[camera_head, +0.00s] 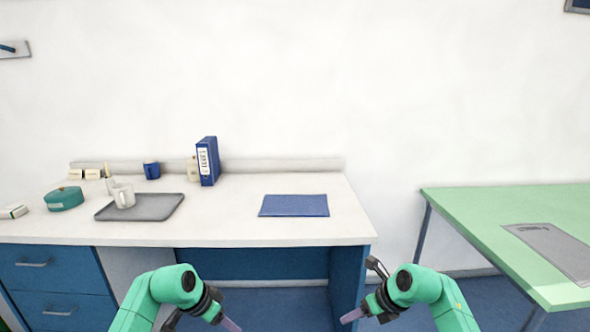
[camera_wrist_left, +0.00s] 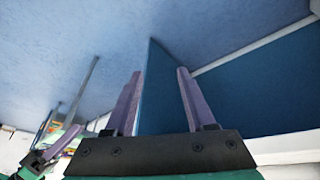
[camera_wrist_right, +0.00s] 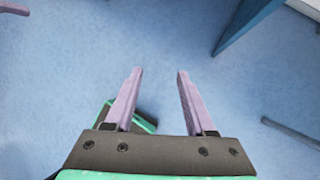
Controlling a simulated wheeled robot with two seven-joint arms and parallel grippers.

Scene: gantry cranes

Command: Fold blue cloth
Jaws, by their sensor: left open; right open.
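The blue cloth (camera_head: 294,205) lies flat as a rectangle on the right part of the white desk. My left gripper (camera_head: 229,324) is low in front of the desk, below the desktop, and apart from the cloth. In the left wrist view its two purple fingers (camera_wrist_left: 157,98) stand apart with nothing held. My right gripper (camera_head: 352,316) is also low, in front of the desk's right end. In the right wrist view its fingers (camera_wrist_right: 155,98) are spread and empty over the blue floor. Neither wrist view shows the cloth.
The white desk (camera_head: 240,228) also carries a grey tray (camera_head: 160,208) with a white mug (camera_head: 123,196), a teal round container (camera_head: 64,199), a blue binder (camera_head: 208,161) and a blue cup (camera_head: 152,170). A green table (camera_head: 470,210) stands right. The desktop around the cloth is clear.

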